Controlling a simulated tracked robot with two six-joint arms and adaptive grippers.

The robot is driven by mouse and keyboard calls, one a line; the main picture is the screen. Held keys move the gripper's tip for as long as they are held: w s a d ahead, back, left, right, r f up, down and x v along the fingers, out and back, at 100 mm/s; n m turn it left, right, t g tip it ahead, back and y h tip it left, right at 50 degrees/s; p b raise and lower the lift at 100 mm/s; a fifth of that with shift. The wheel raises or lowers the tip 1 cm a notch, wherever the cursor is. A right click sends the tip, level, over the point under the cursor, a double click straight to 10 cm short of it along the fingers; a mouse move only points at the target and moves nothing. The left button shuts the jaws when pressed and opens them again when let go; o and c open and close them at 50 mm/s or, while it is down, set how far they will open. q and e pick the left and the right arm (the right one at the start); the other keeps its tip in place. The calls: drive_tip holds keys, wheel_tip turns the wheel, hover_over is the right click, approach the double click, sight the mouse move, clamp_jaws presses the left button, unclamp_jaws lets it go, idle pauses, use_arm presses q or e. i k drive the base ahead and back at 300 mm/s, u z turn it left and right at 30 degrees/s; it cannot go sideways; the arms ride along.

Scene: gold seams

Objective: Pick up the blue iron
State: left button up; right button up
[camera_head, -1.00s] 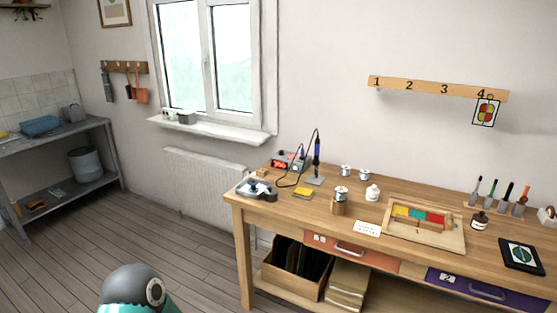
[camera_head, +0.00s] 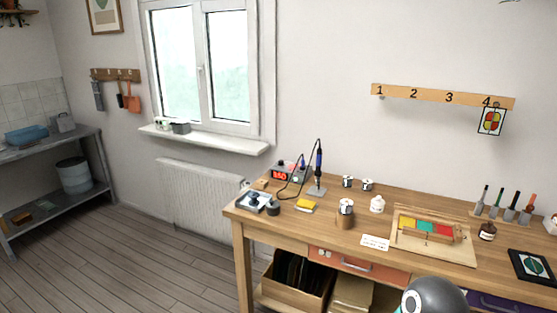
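The blue iron (camera_head: 319,160) stands upright in its holder at the back left of the wooden workbench (camera_head: 400,196). A dark cord loops from it to the soldering station (camera_head: 287,173), which has a lit red display. A yellow sponge (camera_head: 306,204) lies in front of the holder. Neither of my grippers shows in the view. Only a rounded grey and teal part of my own arm shows at the bottom right, in front of the drawers.
A wooden tray (camera_head: 407,248) with coloured pieces, several small pots and a white bottle (camera_head: 377,204) stand on the bench. A black framed piece (camera_head: 532,265) lies at the right. A numbered rail (camera_head: 441,96) hangs on the wall. Open floor (camera_head: 150,270) lies left of the bench.

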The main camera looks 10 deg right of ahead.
sight(319, 154)
drive_tip(key=u, duration=0.1)
drive_tip(key=i, duration=1.15)
drive_tip(key=z, duration=0.55)
